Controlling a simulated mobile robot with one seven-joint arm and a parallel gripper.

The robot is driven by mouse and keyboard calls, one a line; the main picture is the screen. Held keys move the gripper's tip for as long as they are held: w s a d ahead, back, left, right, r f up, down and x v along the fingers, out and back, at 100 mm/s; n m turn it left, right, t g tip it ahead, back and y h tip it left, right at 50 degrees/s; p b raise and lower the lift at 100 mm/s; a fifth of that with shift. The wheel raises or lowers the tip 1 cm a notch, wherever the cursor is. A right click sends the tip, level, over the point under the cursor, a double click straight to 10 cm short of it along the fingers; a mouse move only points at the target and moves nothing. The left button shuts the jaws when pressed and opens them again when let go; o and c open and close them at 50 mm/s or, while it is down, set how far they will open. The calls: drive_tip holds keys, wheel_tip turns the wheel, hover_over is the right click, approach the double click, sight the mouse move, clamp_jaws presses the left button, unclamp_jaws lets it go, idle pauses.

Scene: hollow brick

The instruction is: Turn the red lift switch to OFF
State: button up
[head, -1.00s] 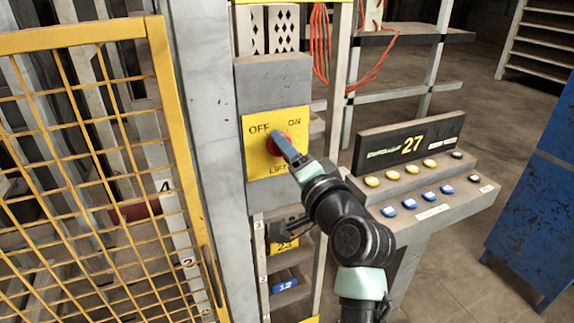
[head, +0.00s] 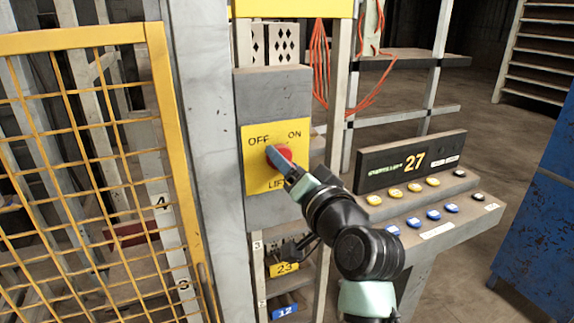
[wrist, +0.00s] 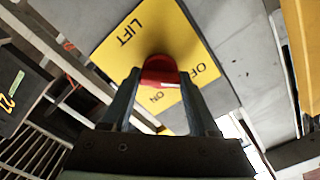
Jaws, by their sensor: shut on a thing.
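The red lift switch (head: 286,152) sits on a yellow plate (head: 250,178) marked OFF at upper left, ON at upper right and LIFT below. The plate is on a grey box on a post. My gripper (head: 275,156) reaches it from the lower right, with a blue-grey finger across the knob's left part. In the wrist view the red switch (wrist: 158,66) lies between the two fingers of my gripper (wrist: 159,78), which is shut on it. A pale mark on the knob shows near the word ON, but its exact direction is hard to tell.
A yellow mesh gate (head: 155,100) stands at left. A console (head: 470,205) with yellow and blue buttons and a display reading 27 is at right. Orange cables (head: 320,60) hang behind. Numbered shelves with a 23 tag (head: 284,269) are below the switch.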

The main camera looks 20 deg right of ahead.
drive_tip(key=o, duration=1.4)
drive_tip(key=s+b, duration=0.1)
drive_tip(key=s, duration=0.7)
drive_tip(key=s+b, duration=0.1)
drive_tip(key=s, duration=0.4)
drive_tip(key=shift+d+b, duration=0.25)
drive_tip(key=shift+b, duration=0.05)
drive_tip(key=a+r+n+t+p, duration=0.1)
drive_tip(key=a+r+n+t, duration=0.35)
drive_tip(key=a+r, duration=0.85)
drive_tip(key=s+a+r+n+t, duration=0.1)
drive_tip(key=s+a+r, duration=0.1)
drive_tip(key=r, duration=0.2)
drive_tip(key=s+a+r+n+t, duration=0.1)
drive_tip(key=s+a+r+t, duration=0.1)
drive_tip(key=s+r, duration=0.1)
drive_tip(key=s+a+r+n+t, duration=0.2)
drive_tip(key=s+r, duration=0.1)
drive_tip(key=r, duration=0.3)
drive_tip(key=shift+s+a+h+p, duration=0.1)
drive_tip(key=shift+a+h+p, duration=0.15)
drive_tip(key=shift+h+p, duration=0.1)
